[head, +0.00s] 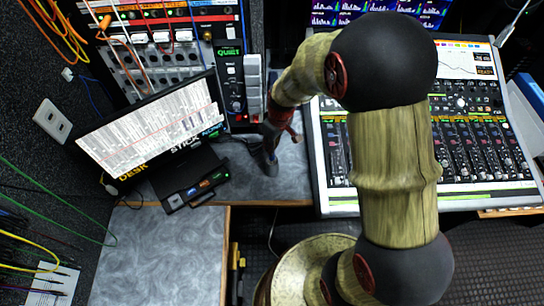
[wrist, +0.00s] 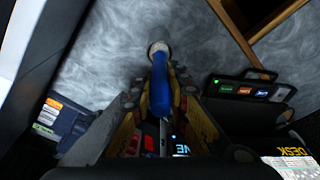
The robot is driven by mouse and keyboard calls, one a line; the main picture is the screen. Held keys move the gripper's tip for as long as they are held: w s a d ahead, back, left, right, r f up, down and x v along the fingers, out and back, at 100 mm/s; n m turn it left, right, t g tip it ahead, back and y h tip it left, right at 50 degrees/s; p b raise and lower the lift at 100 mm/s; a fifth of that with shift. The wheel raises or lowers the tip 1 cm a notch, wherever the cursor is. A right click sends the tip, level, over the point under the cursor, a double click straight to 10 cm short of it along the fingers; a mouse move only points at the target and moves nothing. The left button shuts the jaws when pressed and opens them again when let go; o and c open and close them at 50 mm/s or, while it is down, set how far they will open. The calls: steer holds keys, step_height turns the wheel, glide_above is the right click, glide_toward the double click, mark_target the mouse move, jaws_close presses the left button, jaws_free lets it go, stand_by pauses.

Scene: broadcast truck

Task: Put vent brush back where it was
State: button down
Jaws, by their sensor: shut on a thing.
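The vent brush (wrist: 161,72) shows in the wrist view as a blue handle with a pale round end. My gripper (wrist: 160,84) is shut on it, with a yellow and black finger on either side. The pale end points toward the grey mottled counter (wrist: 105,50); I cannot tell whether it touches. In the head view my gripper (head: 270,150) is low over the counter (head: 292,170), between the monitor and the mixing console. The brush is not clear in that view.
A tilted monitor (head: 150,125) and a small box with lit buttons (head: 195,190) stand left of my gripper. The mixing console (head: 480,150) is to the right. Equipment racks (head: 165,50) stand behind. The front-left counter (head: 160,255) is clear.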

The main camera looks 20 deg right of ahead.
step_height(320, 180, down, 6)
steer(key=shift+f+b, duration=0.1)
steer(key=shift+b, duration=0.7)
steer(key=c, duration=1.7)
jaws_free()
steer(key=shift+c, duration=0.2)
steer(key=s+r+m+t+p, duration=0.15)
steer(key=s+r, duration=0.25)
steer(key=r, duration=0.9)
steer(key=s+r+m+p, duration=0.15)
steer(key=s+r, duration=0.25)
steer(key=r, duration=0.9)
steer(key=s+r+m+t, duration=0.1)
steer(key=s+r, duration=0.4)
steer(key=s, duration=0.2)
steer(key=s+r+m+t, duration=0.1)
steer(key=s+r, duration=0.3)
steer(key=s, duration=0.3)
steer(key=shift+r+h, duration=0.35)
steer(key=shift+h, duration=0.05)
